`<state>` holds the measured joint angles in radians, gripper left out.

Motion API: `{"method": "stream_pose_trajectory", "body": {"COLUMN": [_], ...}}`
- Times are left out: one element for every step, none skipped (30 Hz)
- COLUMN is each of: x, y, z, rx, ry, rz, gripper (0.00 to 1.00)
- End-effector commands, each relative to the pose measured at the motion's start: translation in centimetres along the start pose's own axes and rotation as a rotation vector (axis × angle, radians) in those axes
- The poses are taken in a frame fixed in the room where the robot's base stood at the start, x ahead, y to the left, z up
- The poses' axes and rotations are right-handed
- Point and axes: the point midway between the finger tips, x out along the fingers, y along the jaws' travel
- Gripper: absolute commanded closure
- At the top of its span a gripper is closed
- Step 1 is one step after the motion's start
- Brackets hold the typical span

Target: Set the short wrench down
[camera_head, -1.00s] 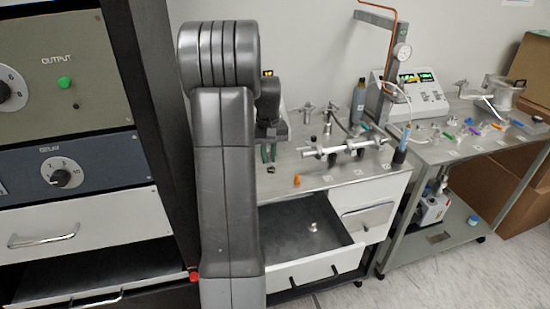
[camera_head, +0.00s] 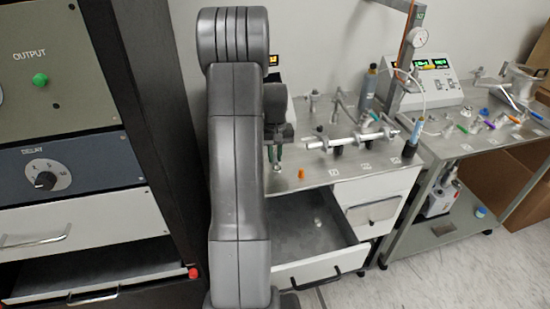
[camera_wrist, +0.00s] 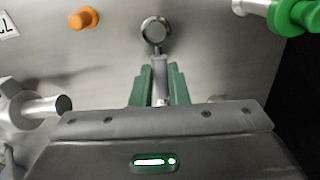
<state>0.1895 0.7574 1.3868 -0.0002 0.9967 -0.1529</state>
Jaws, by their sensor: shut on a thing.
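The short wrench (camera_wrist: 155,68) is between the green fingers of my gripper (camera_wrist: 157,90) in the wrist view. Its round ring end (camera_wrist: 155,30) points away from the gripper, over the grey metal top. I cannot tell whether the ring touches the surface. In the head view my gripper (camera_head: 275,154) is partly hidden behind my own arm, over the left part of the metal bench top (camera_head: 335,172). The wrench ring shows small below the fingers (camera_head: 277,167).
An orange cap (camera_head: 301,174) stands near the gripper; it also shows in the wrist view (camera_wrist: 84,18). Metal fittings (camera_head: 350,141) lie behind and to the right. An open drawer (camera_head: 310,232) sits below the bench. A second bench (camera_head: 465,143) stands at right.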

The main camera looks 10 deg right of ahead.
Motion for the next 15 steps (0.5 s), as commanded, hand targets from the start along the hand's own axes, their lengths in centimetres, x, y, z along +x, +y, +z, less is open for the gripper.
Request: {"method": "stream_pose_trajectory", "body": {"x": [0.8,1.2,1.6,1.8,1.9,1.9,1.9,1.9,1.9,1.9,1.9,2.0,2.2,2.3,2.2], "y": [0.0,0.0,0.0,0.0,0.0,0.0,0.0,0.0,0.0,0.0,0.0,0.0,0.0,0.0,0.0], "z": [0.1,0.1,0.1,0.1,0.1,0.0,0.0,0.0,0.0,0.0,0.0,0.0,0.0,0.0,0.0], "rx": [0.0,0.0,0.0,0.0,0.0,0.0,0.0,0.0,0.0,0.0,0.0,0.0,0.0,0.0,0.0], "ry": [-0.005,-0.004,-0.004,-0.004,-0.002,-0.001,0.0,-0.001,-0.001,-0.001,-0.001,-0.001,-0.001,-0.001,-0.001], "rz": [-0.001,-0.001,-0.001,0.0,0.0,0.0,0.0,0.0,0.0,0.0,0.0,0.0,0.0,0.0,0.0], "gripper": [1.0,1.0,1.0,1.0,1.0,1.0,1.0,1.0,1.0,1.0,1.0,1.0,1.0,1.0,0.82]}}
